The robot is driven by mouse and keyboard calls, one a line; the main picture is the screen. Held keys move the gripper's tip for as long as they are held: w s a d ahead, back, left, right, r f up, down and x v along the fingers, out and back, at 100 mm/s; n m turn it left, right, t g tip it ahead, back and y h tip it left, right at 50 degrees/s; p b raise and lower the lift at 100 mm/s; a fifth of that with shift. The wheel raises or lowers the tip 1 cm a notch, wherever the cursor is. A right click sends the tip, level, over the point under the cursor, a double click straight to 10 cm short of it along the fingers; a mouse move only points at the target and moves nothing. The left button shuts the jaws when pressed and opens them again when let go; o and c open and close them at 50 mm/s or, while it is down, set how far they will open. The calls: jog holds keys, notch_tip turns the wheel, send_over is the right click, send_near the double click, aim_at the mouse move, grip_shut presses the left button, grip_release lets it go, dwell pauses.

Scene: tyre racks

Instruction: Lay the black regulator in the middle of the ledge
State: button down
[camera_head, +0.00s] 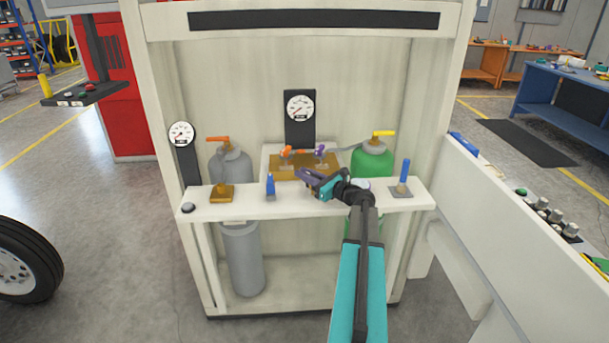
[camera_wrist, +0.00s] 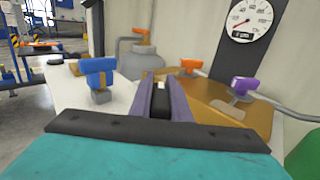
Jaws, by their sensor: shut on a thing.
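The white ledge (camera_head: 300,207) runs across the front of the cabinet and shows at the left in the wrist view (camera_wrist: 50,97). My gripper (camera_head: 309,177) is over the middle of the ledge, its purple fingers pointing left and back. In the wrist view the fingers (camera_wrist: 160,98) are shut on a dark thing with a pale end, which I take for the black regulator (camera_wrist: 160,104). Most of it is hidden by the fingers. I cannot tell whether it touches the ledge.
A blue-handled valve (camera_head: 270,187) stands just left of my gripper. A brass block (camera_head: 221,194) is farther left, another blue handle (camera_head: 404,172) at the right end. Behind is a brass plate (camera_wrist: 250,118) with orange and purple valves. A green cylinder (camera_head: 372,162) stands behind my wrist.

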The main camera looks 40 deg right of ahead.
jog(key=shift+f, duration=0.1)
jog(key=c, duration=1.7)
grip_release()
jog(key=shift+o, duration=0.2)
jog(key=shift+r, duration=0.2)
jog(key=s+b, duration=0.1)
jog(key=s, duration=0.3)
jog(key=s+b, duration=0.1)
jog(key=s, duration=0.3)
jog(key=s+d+b, duration=0.1)
jog(key=s, duration=0.3)
jog(key=shift+f, duration=0.1)
